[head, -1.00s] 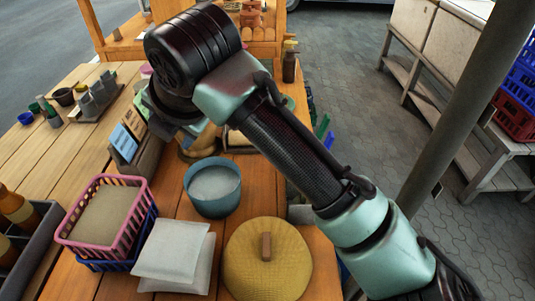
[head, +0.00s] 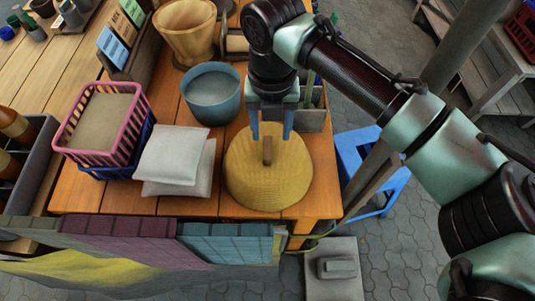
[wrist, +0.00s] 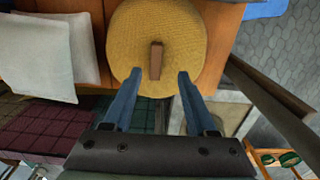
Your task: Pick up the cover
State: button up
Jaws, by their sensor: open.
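The cover (head: 290,178) is a round yellow woven lid with a brown upright handle (head: 267,150). It lies on the front right of the wooden table. In the wrist view the cover (wrist: 130,45) and its handle (wrist: 156,58) sit just ahead of the fingertips. My gripper (head: 271,137) is open and empty, pointing down over the cover. In the wrist view my gripper (wrist: 160,75) has its two blue fingers spread, with the handle in line with the gap. I cannot tell how far above the handle the tips are.
A blue pot (head: 212,105) stands behind the cover. White packets (head: 175,157) and a pink basket (head: 133,145) are to the left. A clay mortar (head: 186,43) is at the back. A blue stool (head: 352,150) stands on the floor to the right.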

aim_at(267, 147)
jog(key=shift+s+a+f, duration=0.1)
jog(key=shift+a+f, duration=0.1)
jog(key=shift+f, duration=1.15)
jog(key=shift+a+f, duration=0.15)
jog(key=shift+f, duration=1.2)
grip_shut()
